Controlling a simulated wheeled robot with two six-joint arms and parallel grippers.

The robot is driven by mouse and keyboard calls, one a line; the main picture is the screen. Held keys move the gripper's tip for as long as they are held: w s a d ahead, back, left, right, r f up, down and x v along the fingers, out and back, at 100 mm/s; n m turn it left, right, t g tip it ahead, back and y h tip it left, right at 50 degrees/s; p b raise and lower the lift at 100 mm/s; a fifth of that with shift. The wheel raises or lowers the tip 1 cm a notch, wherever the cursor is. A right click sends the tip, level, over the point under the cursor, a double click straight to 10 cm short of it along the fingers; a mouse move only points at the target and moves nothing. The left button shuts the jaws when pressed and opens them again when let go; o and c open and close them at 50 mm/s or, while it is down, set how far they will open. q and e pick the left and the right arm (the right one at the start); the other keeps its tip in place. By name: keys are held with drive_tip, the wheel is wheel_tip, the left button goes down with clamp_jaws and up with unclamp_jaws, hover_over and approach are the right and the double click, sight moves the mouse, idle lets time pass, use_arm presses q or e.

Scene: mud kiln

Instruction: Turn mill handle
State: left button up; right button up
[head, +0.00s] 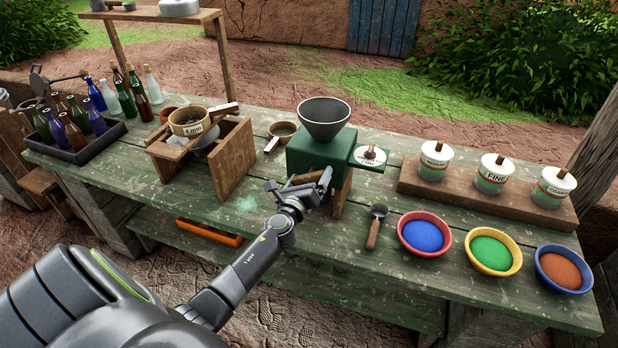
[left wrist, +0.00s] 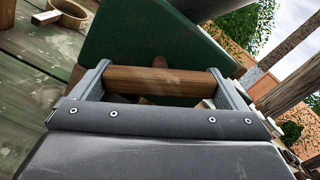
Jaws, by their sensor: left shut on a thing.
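The mill has a green body (head: 308,155) with a dark grey hopper (head: 325,115) on top and stands at the middle of the green plank table (head: 290,228). My left gripper (head: 307,186) is at the front of the mill, low on its body. In the left wrist view the wooden mill handle (left wrist: 152,80) lies crosswise between the two fingers of my left gripper (left wrist: 160,72), which is shut on it. The green mill body (left wrist: 135,35) is close behind the handle. The handle's crank joint is mostly hidden. My right gripper is not in view.
A scoop (head: 376,225) lies right of the mill, near bowls of blue (head: 411,250), green and orange powder. Lidded jars stand on a wooden board (head: 500,201) behind. A sieve (head: 190,122) on a wooden stand (head: 232,158) is left of the mill. Bottles fill the far left.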

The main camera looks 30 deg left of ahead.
use_arm(q)
drive_tip(key=shift+f, duration=0.15)
drive_tip(key=o, duration=0.6)
drive_tip(key=shift+s, duration=0.1)
drive_tip(key=v, duration=1.7)
drive_tip(key=shift+s+d+b, duration=0.1)
drive_tip(key=shift+d+b, duration=0.05)
drive_tip(key=shift+b, duration=0.2)
